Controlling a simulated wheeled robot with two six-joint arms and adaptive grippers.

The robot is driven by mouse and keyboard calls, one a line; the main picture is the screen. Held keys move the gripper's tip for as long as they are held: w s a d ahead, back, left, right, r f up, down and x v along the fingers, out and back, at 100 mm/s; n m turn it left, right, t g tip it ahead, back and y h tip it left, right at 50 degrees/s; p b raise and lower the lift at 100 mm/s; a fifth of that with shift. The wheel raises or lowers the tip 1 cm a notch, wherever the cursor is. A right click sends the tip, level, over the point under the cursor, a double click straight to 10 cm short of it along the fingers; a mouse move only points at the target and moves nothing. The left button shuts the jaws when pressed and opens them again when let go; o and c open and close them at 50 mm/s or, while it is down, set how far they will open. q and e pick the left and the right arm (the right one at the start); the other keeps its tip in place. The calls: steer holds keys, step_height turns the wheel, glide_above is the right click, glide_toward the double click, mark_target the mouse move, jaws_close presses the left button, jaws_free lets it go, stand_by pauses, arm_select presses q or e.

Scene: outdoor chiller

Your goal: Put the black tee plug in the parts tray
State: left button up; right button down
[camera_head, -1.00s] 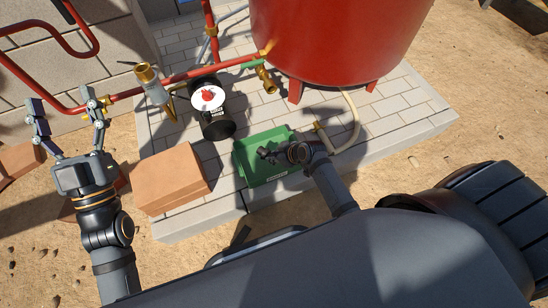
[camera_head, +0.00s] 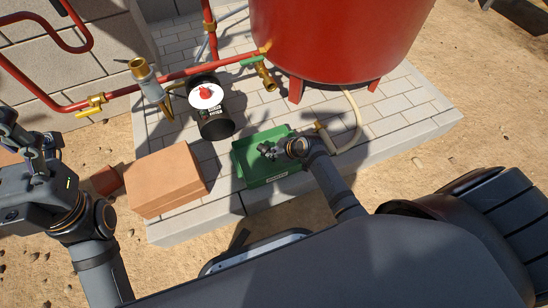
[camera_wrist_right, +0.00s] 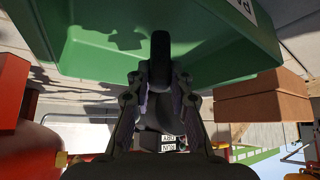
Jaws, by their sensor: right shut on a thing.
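The parts tray (camera_head: 250,178) is green, with a pale label on its near side, and stands on the paving below the red tank. In the right wrist view the tray (camera_wrist_right: 90,50) fills the top. My right gripper (camera_head: 268,151) is over the tray. Its fingers close on the black tee plug (camera_wrist_right: 160,48), seen end-up as a dark stub in front of the green tray, with a shadow on the tray beside it. The plug's full shape is hidden by the fingers. My left gripper (camera_head: 22,140) is at the left edge, away from the tray; its jaw opening is unclear.
A brick-coloured block (camera_head: 165,180) stands left of the tray. A black cylinder with a white and red top (camera_head: 207,97) is behind. The red tank (camera_head: 335,35), brass valve (camera_head: 264,75), red pipes and a pale hose (camera_head: 355,125) border the space.

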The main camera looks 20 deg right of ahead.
step_height(320, 180, down, 4)
steer(key=shift+r+b, duration=0.25)
steer(key=shift+b, duration=0.4)
steer(key=shift+r, duration=0.15)
steer(key=c, duration=1.7)
jaws_free()
steer(key=o, duration=0.5)
